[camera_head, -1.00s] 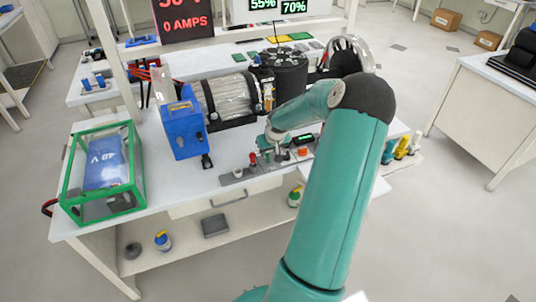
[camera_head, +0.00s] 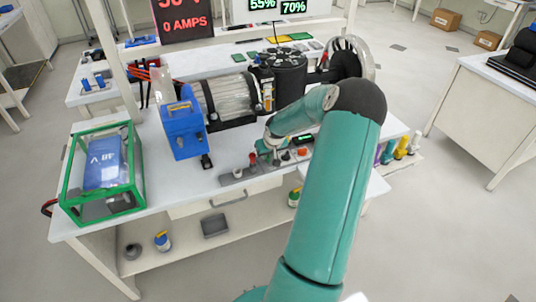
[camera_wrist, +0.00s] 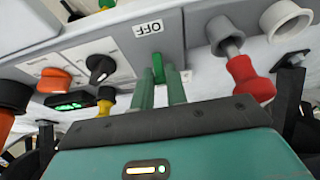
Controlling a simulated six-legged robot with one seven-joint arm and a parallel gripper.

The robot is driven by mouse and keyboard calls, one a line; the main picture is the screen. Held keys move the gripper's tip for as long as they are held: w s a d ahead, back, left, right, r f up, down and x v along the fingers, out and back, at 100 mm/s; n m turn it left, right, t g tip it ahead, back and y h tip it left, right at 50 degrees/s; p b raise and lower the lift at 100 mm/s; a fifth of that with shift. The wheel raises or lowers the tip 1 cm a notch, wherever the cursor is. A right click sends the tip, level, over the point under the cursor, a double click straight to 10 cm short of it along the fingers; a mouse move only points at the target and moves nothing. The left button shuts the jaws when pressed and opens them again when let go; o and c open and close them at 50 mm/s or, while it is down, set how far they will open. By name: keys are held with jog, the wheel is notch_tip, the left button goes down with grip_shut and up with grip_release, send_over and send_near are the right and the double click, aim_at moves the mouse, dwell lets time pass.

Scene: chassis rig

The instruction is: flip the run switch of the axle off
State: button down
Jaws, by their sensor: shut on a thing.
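In the wrist view the two green fingers of my gripper (camera_wrist: 160,76) point at a grey control panel (camera_wrist: 200,14). They are closed around a small bright green lever (camera_wrist: 158,64), which stands just in front of a white label reading OFF (camera_wrist: 148,28). I take this lever to be the run switch; its base is partly hidden by the fingers. In the head view my gripper (camera_head: 268,148) is low over the controls at the front edge of the bench, and the lever cannot be made out there.
A red-handled plug or lever (camera_wrist: 244,75) is close to the right of my fingers. A blue box (camera_head: 183,130) and a green-framed case (camera_head: 104,165) stand on the bench.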

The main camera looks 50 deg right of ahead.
aim_at(268, 158)
jog(key=shift+s, duration=0.1)
jog(key=t, duration=0.1)
jog(key=s+t+h, duration=0.1)
jog(key=a+t+h, duration=0.1)
jog(key=shift+s+f+t, duration=0.15)
jog(key=shift+s+t, duration=0.1)
jog(key=shift+t, duration=0.15)
jog(key=t, duration=0.1)
jog(key=t+h, duration=0.1)
jog(key=s+h, duration=0.1)
jog(key=shift+a+f+t, duration=0.25)
jog(key=shift+f+t, duration=0.05)
jog(key=shift+t, duration=0.1)
jog(key=shift+s+a+f+t+h, duration=0.1)
jog(key=shift+s+f+t+h, duration=0.1)
jog(key=shift+t+h, duration=0.5)
jog(key=shift+t, duration=0.3)
jog(key=c, duration=1.4)
grip_release()
